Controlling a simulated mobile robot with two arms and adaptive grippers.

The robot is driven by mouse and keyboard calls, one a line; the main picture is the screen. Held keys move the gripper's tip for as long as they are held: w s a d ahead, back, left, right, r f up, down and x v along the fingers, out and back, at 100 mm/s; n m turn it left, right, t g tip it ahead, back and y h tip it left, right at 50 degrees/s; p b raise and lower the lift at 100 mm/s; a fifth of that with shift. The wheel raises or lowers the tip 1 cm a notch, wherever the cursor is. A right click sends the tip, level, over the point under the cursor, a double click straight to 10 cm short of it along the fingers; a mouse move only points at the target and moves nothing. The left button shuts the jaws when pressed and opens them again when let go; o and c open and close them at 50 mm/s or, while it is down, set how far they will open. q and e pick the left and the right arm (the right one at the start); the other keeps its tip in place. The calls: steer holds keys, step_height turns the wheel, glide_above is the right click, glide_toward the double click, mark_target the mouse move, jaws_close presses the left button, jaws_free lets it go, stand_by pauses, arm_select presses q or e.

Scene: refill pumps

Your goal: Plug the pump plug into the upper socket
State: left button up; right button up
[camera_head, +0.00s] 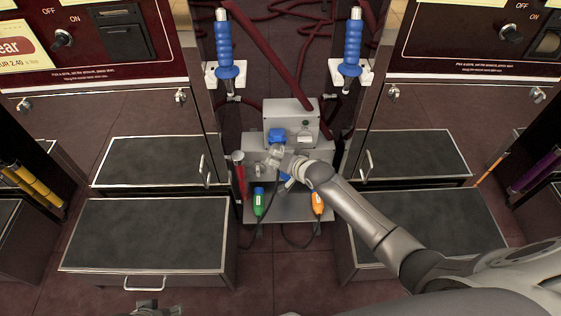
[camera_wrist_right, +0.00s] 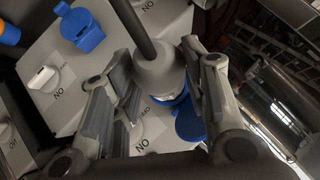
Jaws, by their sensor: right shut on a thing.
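My right gripper (camera_head: 279,158) is in front of the grey pump box (camera_head: 290,112), at its upper blue socket (camera_head: 276,135). In the right wrist view the gripper (camera_wrist_right: 152,92) is shut on the grey round pump plug (camera_wrist_right: 160,72), whose dark cable leads off to the top. The plug's front end is at the upper socket, whose open blue lid (camera_wrist_right: 190,122) shows beside it. How deep the plug sits is hidden. A grey part at the bottom edge may be my left gripper (camera_head: 148,306).
A green connector (camera_head: 259,202) and an orange connector (camera_head: 318,203) with dark cables are at the box's lower front. Blue-handled nozzles (camera_head: 223,44) (camera_head: 352,44) hang on both sides above. Dark-topped cabinets (camera_head: 145,235) flank the box. Red hoses lie behind.

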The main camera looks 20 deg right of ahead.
arm_select(q)
steer(key=shift+w+r, duration=0.1)
steer(key=shift+r, duration=0.25)
arm_select(e)
steer(key=shift+w, duration=0.2)
arm_select(q)
steer(key=shift+r, duration=0.2)
arm_select(e)
steer(key=shift+w, duration=0.1)
arm_select(q)
steer(key=shift+r, duration=0.25)
arm_select(e)
steer(key=shift+w+d, duration=0.15)
steer(key=shift+w, duration=0.1)
steer(key=o, duration=1.4)
steer(key=shift+w, duration=0.1)
arm_select(q)
steer(key=shift+s+r, duration=0.2)
steer(key=shift+s+f, duration=0.1)
arm_select(e)
steer(key=shift+v, duration=6)
